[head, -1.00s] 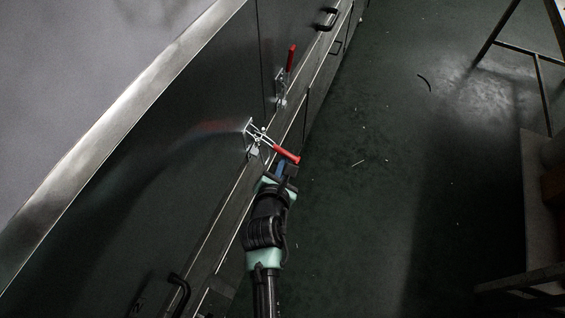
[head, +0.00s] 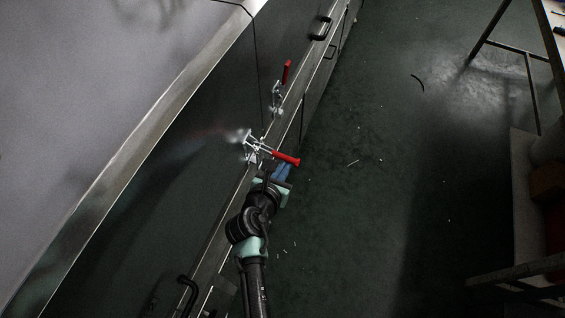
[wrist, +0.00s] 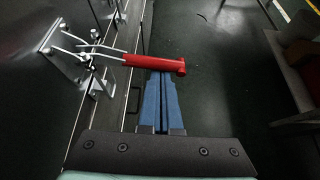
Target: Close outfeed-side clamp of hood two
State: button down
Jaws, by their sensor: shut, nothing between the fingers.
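The near toggle clamp (head: 255,148) is on the dark side panel, with its red handle (head: 287,159) sticking out sideways over the floor. In the wrist view the red handle (wrist: 153,63) lies across the picture, joined by bright metal links to the clamp bracket (wrist: 62,52). My gripper (head: 282,170) is shut and empty. Its blue fingertips (wrist: 160,80) are together just under the handle's outer half, at or touching it; exact contact cannot be told. A second clamp (head: 277,98) farther along the panel has its red handle (head: 287,71) pointing up.
A black bar handle (head: 321,29) stands out from the panel beyond the clamps, and another (head: 186,295) is near my arm. A metal-legged table (head: 532,70) and a stand (head: 522,210) are at the right. The green floor between is mostly clear.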

aim_at(281, 155)
jog(key=r+n+h+p, duration=0.1)
jog(key=r+p, duration=0.1)
jog(key=r+n+h+p, duration=0.1)
jog(key=p, duration=0.1)
jog(key=r+n+h+p, duration=0.1)
jog(key=r+p, duration=0.1)
jog(key=shift+w+a+r+n+g+h, duration=0.2)
jog(key=shift+a+r+n+g+h, duration=0.1)
jog(key=shift+a+r+n+h, duration=0.1)
jog(key=shift+a+r+p, duration=0.15)
jog(key=shift+r+p, duration=0.05)
jog(key=shift+p, duration=0.45)
jog(key=shift+a+r, duration=0.1)
jog(key=shift+r, duration=0.05)
notch_tip(281, 155, up, 10)
jog(key=p, duration=0.2)
